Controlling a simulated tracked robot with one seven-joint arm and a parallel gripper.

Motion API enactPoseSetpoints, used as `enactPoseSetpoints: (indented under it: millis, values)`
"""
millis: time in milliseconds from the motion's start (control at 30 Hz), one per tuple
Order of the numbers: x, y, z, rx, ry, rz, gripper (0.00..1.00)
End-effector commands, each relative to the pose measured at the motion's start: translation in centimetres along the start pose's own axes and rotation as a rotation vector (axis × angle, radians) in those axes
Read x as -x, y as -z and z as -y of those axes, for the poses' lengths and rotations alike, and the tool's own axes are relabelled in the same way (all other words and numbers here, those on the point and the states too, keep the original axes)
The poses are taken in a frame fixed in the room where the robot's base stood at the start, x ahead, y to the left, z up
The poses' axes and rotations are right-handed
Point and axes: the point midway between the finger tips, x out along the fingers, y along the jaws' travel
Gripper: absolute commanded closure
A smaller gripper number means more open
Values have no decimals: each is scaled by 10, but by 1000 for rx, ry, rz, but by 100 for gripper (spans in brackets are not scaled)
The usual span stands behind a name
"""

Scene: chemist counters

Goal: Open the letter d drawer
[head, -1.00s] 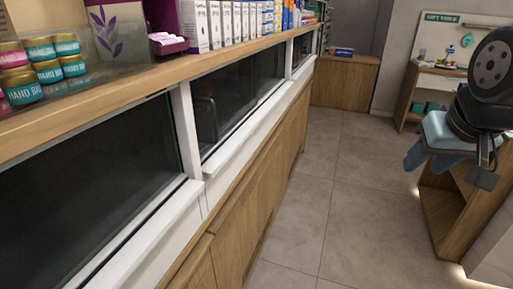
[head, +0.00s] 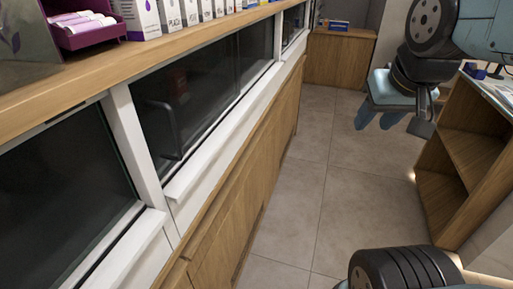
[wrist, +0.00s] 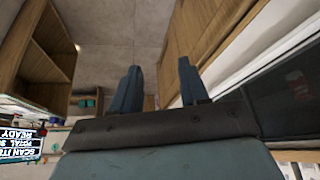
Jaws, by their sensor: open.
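No drawer with a letter d can be made out in either view. Wooden fronts (head: 225,235) run along the lower part of the left counter, with no readable letters. My gripper (head: 378,118) hangs over the aisle floor, right of the counter and clear of it. Its two blue fingers are apart and empty. They also show in the wrist view (wrist: 159,88), with nothing between them.
Dark glass panels (head: 60,200) with white frames sit above the wooden fronts. A wooden shelf top (head: 100,75) holds boxes and a purple tray (head: 85,30). Open wooden shelving (head: 465,165) stands at right. The tiled aisle (head: 300,190) between is clear.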

Motion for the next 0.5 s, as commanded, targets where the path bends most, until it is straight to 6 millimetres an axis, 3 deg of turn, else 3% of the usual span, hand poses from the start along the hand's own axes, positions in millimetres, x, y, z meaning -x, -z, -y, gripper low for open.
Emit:
enactPoseSetpoints:
  millis: [267, 500]
  values:
    - [-6, 2, 3, -40, 14, 30, 56]
    - [-42, 12, 30, -287, 79, 205, 56]
